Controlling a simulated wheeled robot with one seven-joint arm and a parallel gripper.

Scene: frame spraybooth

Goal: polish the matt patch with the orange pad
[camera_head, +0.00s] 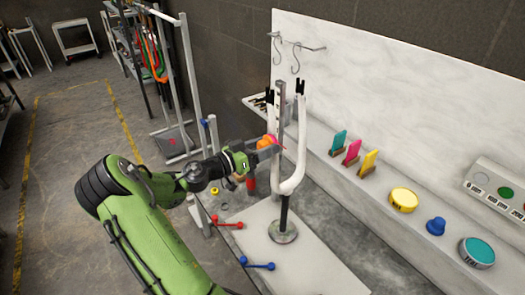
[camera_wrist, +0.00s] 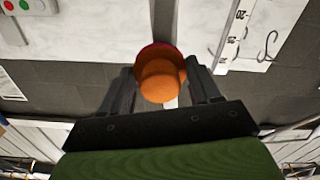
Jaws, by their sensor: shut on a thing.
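The orange pad (camera_wrist: 162,80) is held between the two fingers of my gripper (camera_wrist: 160,90) in the wrist view. A darker red rim shows behind its orange body. In the head view my gripper (camera_head: 256,150) is at the left side of the white fork (camera_head: 300,150), with the orange pad (camera_head: 266,141) at its tip beside the upright post (camera_head: 281,115). I cannot tell whether the pad touches the fork. The matt patch cannot be made out in either view.
The fork stands on a round base (camera_head: 283,232) on the bench. Teal, pink and yellow pieces (camera_head: 352,152), a yellow disc (camera_head: 403,200), a blue knob (camera_head: 436,226) and a teal tin (camera_head: 477,252) sit on the right ledge. Red (camera_head: 227,222) and blue (camera_head: 257,264) handles lie in front.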

